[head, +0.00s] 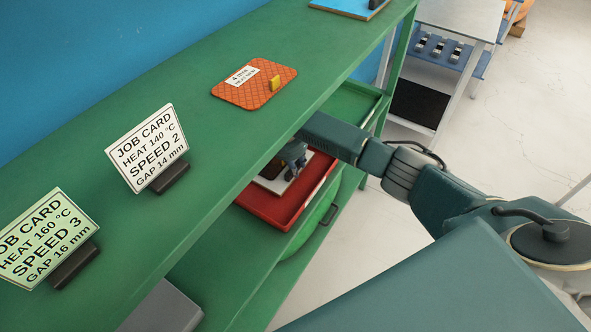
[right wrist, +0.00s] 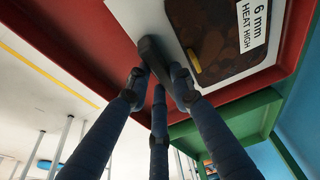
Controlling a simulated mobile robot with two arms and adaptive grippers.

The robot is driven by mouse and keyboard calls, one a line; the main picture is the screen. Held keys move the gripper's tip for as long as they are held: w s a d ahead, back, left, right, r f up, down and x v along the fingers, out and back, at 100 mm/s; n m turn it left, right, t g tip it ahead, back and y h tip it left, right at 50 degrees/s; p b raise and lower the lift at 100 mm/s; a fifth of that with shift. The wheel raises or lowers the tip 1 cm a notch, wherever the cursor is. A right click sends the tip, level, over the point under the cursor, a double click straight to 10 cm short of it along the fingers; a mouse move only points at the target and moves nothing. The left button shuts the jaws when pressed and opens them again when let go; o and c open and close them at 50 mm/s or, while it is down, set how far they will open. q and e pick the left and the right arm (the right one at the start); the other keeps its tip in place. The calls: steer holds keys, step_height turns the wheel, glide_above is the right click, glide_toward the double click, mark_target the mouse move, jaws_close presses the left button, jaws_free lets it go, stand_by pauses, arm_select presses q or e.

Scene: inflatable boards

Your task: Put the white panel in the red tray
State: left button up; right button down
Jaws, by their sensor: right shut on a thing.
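The white panel (head: 268,184) lies within the walls of the red tray (head: 262,205) on the lower level of the green rack. My right gripper (head: 293,165) is over it, shut on a dark grip of the panel. In the right wrist view the gripper's blue fingers (right wrist: 155,85) close on that dark part, with the white panel (right wrist: 160,20) behind and the red tray wall (right wrist: 75,45) around it. I cannot tell whether the panel rests fully on the tray floor. My left gripper is not in view.
A brown patch with a yellow tab (right wrist: 193,61) and a "6 mm HEAT HIGH" label lies against the white panel. On the green upper shelf are an orange panel (head: 252,92) and two job cards (head: 147,145). The shelf edge overhangs the tray. A trolley (head: 460,20) stands behind.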

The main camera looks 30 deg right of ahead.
steer(key=shift+a, duration=0.1)
steer(key=c, duration=1.5)
jaws_free()
steer(key=shift+a+r, duration=0.1)
steer(key=shift+r, duration=0.4)
steer(key=s+a, duration=0.2)
steer(key=a, duration=0.1)
steer(key=s+a, duration=0.2)
steer(key=a, duration=0.1)
steer(key=s+a+b, duration=0.1)
steer(key=s+a, duration=0.1)
steer(key=a, duration=0.2)
steer(key=shift+s+a+r, duration=0.1)
steer(key=shift+s+r, duration=0.05)
steer(key=shift+s, duration=0.15)
steer(key=shift+w, duration=0.1)
